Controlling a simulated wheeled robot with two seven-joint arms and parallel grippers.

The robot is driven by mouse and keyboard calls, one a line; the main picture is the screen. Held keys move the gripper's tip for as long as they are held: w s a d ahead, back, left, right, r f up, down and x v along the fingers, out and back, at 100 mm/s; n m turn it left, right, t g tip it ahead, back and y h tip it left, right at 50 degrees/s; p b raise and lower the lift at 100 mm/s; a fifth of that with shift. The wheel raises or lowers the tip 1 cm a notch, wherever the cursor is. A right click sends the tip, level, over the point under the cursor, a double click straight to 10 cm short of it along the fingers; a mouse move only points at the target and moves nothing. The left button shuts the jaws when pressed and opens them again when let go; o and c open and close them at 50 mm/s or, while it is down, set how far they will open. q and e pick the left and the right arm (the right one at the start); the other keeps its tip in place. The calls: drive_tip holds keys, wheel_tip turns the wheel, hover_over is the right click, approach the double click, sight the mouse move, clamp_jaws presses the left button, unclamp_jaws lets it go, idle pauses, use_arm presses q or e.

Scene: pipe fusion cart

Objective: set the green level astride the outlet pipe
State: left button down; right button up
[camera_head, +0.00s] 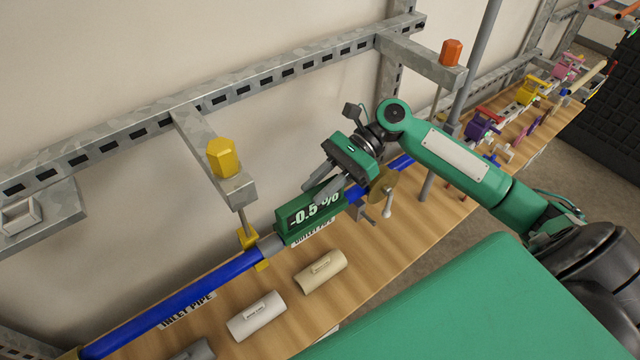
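The green level (295,214), with a display reading -0.5 %, sits along the blue outlet pipe (403,161), just right of the grey coupling (270,245). Its base hides the pipe beneath it, so I cannot see exactly how it straddles. My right gripper (310,191) is directly above and behind the level's top. Its two grey fingers look apart, with their tips close to the level; I cannot tell whether they touch it. My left gripper is not in view.
The blue inlet pipe (180,300) runs lower left. Yellow (222,158) and orange (452,52) knobs top clamps on metal brackets. A tan disc (383,184) stands right of the level.

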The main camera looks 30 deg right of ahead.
drive_tip(key=o, duration=0.5)
drive_tip(key=shift+d, duration=0.35)
drive_tip(key=b+v, duration=0.2)
drive_tip(key=v, duration=0.5)
drive_tip(key=shift+a+r, duration=0.1)
